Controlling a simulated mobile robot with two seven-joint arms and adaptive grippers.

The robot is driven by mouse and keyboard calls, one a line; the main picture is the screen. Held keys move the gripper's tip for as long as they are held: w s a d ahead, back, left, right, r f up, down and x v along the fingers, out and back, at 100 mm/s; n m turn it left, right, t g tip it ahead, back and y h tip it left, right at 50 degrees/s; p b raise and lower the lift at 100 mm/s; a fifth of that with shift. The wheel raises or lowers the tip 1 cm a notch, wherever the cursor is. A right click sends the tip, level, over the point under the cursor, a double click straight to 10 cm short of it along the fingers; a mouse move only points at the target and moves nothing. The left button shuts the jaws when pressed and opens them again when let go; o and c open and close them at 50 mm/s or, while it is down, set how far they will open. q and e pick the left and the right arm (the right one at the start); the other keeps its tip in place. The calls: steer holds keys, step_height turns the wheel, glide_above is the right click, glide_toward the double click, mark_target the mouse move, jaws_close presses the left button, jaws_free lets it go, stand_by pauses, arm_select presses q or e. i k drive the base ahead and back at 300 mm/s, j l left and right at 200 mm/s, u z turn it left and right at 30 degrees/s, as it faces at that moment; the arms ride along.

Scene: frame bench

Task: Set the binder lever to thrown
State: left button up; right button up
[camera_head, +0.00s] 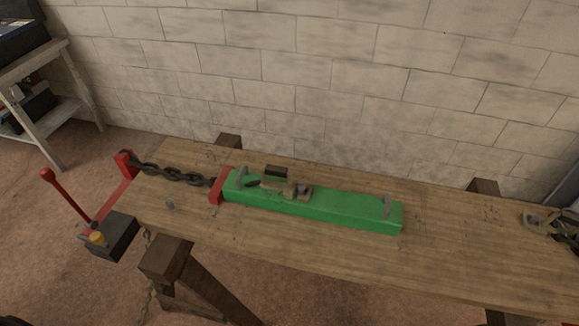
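The red binder lever (66,195) is at the left end of the bench. It is tilted, with its round knob up and to the left and its lower end near a dark block (114,240) with a yellow part (97,238). A red bar (112,198) runs from there back to a red bracket (125,163). A dark chain (172,174) stretches from this bracket to a red end piece (219,187) on a green beam (340,212). I cannot make out either of my grippers.
The beam lies on a wooden bench (450,238) with metal fittings (285,186) on top. A greyish metal object (545,222) is cut off at the right edge. A block wall (330,70) stands behind. A shelf (45,65) is at upper left. The bench's front middle is clear.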

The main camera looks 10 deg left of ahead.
mark_target(46, 172)
steer(key=j+u, duration=0.15)
steer(key=j, duration=0.9)
steer(key=j+u, duration=0.15)
steer(key=j, duration=0.9)
steer(key=i+j+u, duration=0.15)
steer(key=j, duration=0.9)
steer(key=k+l, duration=0.35)
steer(key=i+j, duration=0.35)
